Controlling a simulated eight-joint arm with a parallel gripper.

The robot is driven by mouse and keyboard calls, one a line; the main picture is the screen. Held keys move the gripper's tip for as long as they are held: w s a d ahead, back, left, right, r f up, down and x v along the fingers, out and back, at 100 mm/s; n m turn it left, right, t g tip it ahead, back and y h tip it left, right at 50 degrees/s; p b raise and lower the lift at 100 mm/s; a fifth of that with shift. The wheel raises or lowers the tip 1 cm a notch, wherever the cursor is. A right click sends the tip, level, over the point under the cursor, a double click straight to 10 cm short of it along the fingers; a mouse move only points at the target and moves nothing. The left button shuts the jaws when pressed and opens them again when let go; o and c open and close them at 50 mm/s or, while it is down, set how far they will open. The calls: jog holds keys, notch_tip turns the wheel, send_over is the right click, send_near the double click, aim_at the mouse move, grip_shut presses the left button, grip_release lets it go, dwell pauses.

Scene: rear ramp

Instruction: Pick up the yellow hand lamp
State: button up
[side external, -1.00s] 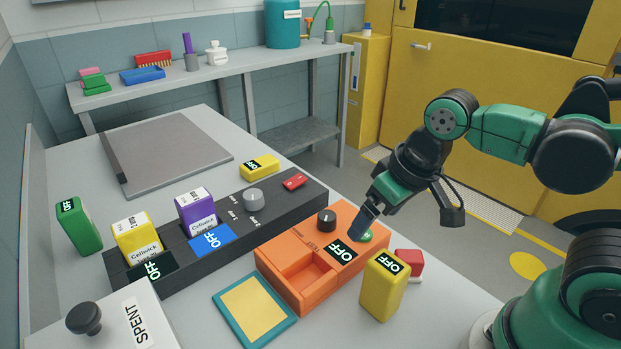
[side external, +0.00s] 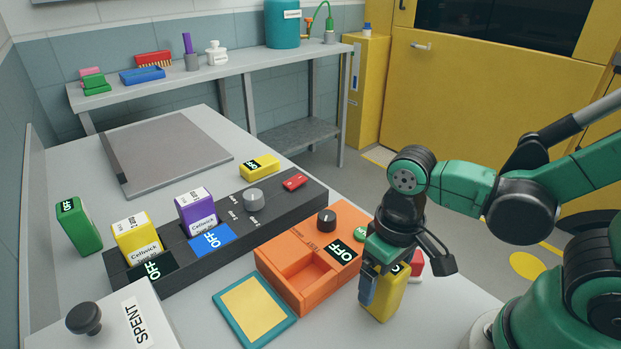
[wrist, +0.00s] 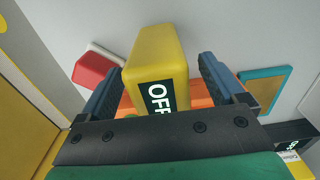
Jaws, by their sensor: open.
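The yellow hand lamp (side external: 387,303) stands upright on the table, to the right of the orange unit, with its OFF panel partly hidden by my gripper (side external: 378,285). In the wrist view the lamp (wrist: 155,60) lies between the two fingers of my gripper (wrist: 162,68), with its OFF panel facing the palm. The fingers are open, one on each side of the lamp.
The orange unit (side external: 288,290) with an empty recess is close on the left. A red block (side external: 414,263) sits just behind the lamp. A teal-framed yellow pad (side external: 233,319) lies at the front. A black rack (side external: 150,275) holds a yellow and a purple pack.

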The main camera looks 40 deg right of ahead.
jog(key=shift+f, duration=0.1)
jog(key=shift+c, duration=0.2)
grip_shut()
dwell(0.4)
